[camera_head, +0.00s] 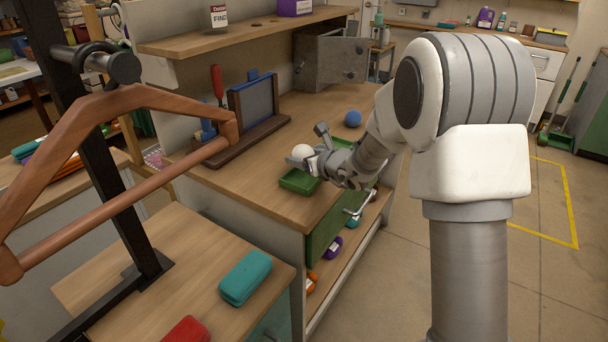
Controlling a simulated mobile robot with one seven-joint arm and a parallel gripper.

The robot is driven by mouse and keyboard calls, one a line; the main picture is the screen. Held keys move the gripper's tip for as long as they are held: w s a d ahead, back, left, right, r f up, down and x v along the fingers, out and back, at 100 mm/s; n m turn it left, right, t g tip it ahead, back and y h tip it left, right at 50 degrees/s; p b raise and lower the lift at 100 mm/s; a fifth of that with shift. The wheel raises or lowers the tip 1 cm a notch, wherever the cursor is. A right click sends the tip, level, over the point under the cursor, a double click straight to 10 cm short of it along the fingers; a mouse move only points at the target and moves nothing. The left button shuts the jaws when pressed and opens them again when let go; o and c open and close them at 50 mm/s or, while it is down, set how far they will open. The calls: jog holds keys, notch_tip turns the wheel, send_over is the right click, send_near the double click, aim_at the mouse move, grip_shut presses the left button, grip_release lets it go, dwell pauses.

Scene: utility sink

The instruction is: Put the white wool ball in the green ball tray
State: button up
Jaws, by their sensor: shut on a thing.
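The white wool ball (302,152) is between the fingers of my gripper (306,160), which is shut on it. My gripper holds the ball above or at the back edge of the green ball tray (296,183); the exact height is hard to tell. The tray is a shallow green box on the wooden bench top, near its front corner. My gripper and wrist hide the right part of the tray. A blue ball (353,118) lies on the bench behind my gripper, apart from it.
A dark wooden stand with a grey-blue panel (258,101) stands left of the tray on the bench. A metal box (329,58) is at the back. A shelf (240,32) overhangs the bench. A teal case (245,277) lies on the lower surface in front.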

aim_at(304, 180)
jog(key=shift+f+b, duration=0.45)
jog(key=shift+f, duration=1.55)
jog(key=shift+f, duration=0.1)
jog(key=shift+f+b, duration=0.15)
jog(key=shift+b, duration=0.15)
jog(key=o, duration=1.1)
jog(key=shift+c, duration=0.2)
jog(key=shift+r, duration=0.2)
